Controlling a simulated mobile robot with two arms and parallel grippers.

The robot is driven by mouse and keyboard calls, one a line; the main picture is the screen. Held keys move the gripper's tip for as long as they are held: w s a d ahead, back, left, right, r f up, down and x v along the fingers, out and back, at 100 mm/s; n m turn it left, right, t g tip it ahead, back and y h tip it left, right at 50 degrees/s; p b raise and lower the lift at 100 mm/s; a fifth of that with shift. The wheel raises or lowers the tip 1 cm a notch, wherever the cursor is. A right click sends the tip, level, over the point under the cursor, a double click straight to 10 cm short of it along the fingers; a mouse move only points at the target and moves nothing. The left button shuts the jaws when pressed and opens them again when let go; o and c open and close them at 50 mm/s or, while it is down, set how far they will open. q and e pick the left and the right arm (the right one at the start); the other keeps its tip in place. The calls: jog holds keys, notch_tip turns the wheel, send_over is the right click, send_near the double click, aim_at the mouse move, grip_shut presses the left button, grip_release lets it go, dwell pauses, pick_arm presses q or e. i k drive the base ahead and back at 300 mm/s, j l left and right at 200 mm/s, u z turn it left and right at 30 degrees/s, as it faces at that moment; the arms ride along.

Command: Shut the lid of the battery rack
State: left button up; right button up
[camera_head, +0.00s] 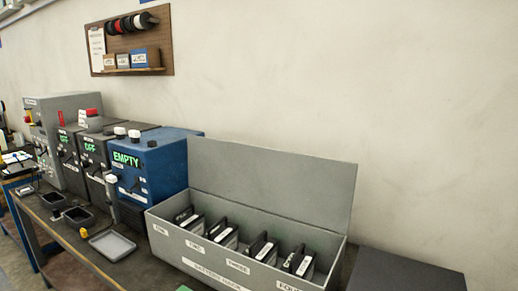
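The battery rack (164,228) is a long grey box on the bench at the lower middle of the head view. Its grey lid (270,180) stands open, upright along the back edge near the wall. Several dark batteries (262,247) with white labels sit inside in a row. The front wall carries white labels, including one reading "FOUR". The rack's front right part is cut off by the bottom of the picture. Neither of my grippers shows in the view.
A blue box marked "EMPTY" (150,165) stands close to the rack's left end. Grey units marked "OFF" (92,150) stand farther left. A shallow grey tray (112,245) lies on the bench (60,238). A dark flat surface (400,274) is right of the rack.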

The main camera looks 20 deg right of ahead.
aim_at(315, 191)
jog(key=i+j, duration=0.45)
jog(key=j, duration=0.15)
jog(key=i+j+u, duration=0.1)
jog(key=i+j, duration=0.3)
jog(key=j, duration=0.15)
